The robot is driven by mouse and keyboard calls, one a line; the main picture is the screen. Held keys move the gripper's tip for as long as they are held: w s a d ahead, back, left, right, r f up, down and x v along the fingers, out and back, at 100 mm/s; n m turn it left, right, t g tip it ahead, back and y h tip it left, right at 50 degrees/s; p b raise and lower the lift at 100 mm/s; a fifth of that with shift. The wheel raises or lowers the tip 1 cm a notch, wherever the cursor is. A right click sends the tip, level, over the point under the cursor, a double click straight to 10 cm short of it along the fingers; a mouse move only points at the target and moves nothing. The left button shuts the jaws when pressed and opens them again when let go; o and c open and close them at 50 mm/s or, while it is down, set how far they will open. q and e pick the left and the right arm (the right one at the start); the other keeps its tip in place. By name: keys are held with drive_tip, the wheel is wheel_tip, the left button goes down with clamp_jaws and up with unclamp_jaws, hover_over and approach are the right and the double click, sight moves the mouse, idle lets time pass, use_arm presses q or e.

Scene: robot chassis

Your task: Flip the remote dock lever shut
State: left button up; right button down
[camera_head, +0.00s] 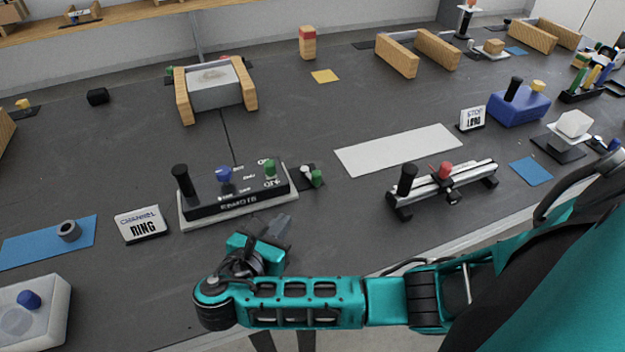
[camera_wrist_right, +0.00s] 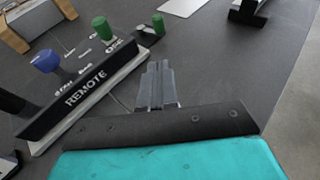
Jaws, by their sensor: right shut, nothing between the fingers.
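The remote dock (camera_head: 235,205) is a black box lettered REMOTE on a pale base. It also shows in the right wrist view (camera_wrist_right: 85,95). An upright black handle (camera_head: 182,180) stands at its left end, a blue knob (camera_head: 224,174) near its middle and a green knob (camera_head: 270,168) toward its right end. The green knob (camera_wrist_right: 103,29) and blue knob (camera_wrist_right: 46,61) show in the wrist view. My right gripper (camera_head: 284,228) is shut and empty, in front of the dock's right part and apart from it; its fingertips (camera_wrist_right: 156,66) show in the wrist view. My left gripper is not in view.
A small piece with a green knob (camera_head: 317,178) sits right of the dock. A CHANNEL RING sign (camera_head: 142,224) stands to its left. A rail device (camera_head: 440,190) with black and red knobs stands to the right. A white mat (camera_head: 398,150) lies behind it.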

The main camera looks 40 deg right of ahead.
sight(314, 180)
idle(0.3)
drive_tip(key=x, duration=0.4)
drive_tip(key=b+x, duration=0.1)
drive_tip(key=x, duration=0.3)
drive_tip(key=r+x, duration=0.1)
drive_tip(key=x, duration=0.4)
drive_tip(key=shift+d, duration=0.2)
drive_tip(key=shift+w+d+b, duration=0.3)
drive_tip(key=shift+d, duration=0.1)
